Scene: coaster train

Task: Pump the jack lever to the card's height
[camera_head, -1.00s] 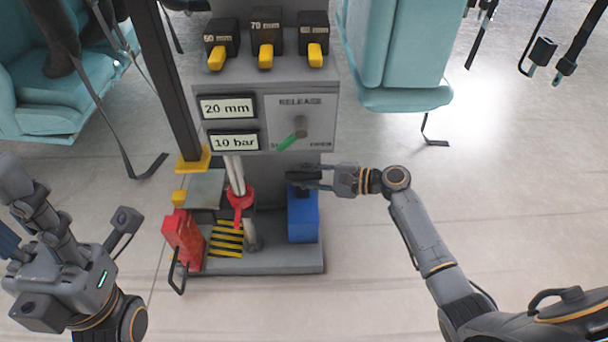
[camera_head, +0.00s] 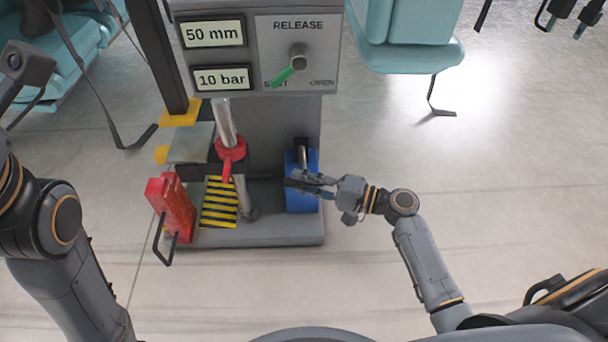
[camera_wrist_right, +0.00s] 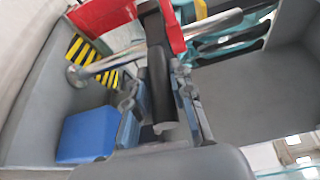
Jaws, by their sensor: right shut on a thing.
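The jack's upper display (camera_head: 212,33) reads 50 mm, and the lower one (camera_head: 221,78) reads 10 bar. The green release handle (camera_head: 286,72) points toward the SHUT side. My right gripper (camera_head: 308,181) is at the blue pump (camera_head: 302,198), shut on the black jack lever. In the right wrist view the lever (camera_wrist_right: 158,85) lies between the fingers of my right gripper (camera_wrist_right: 157,105), with the blue pump (camera_wrist_right: 86,134) beside them. My left arm shows at the left edge, its fingers outside the picture. I see no card.
A red part with a black handle (camera_head: 171,208) stands at the base's left, by the yellow-black striped patch (camera_head: 219,203). A silver column with a red collar (camera_head: 230,155) rises in the middle. Teal seats (camera_head: 405,45) stand behind. The floor at right is clear.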

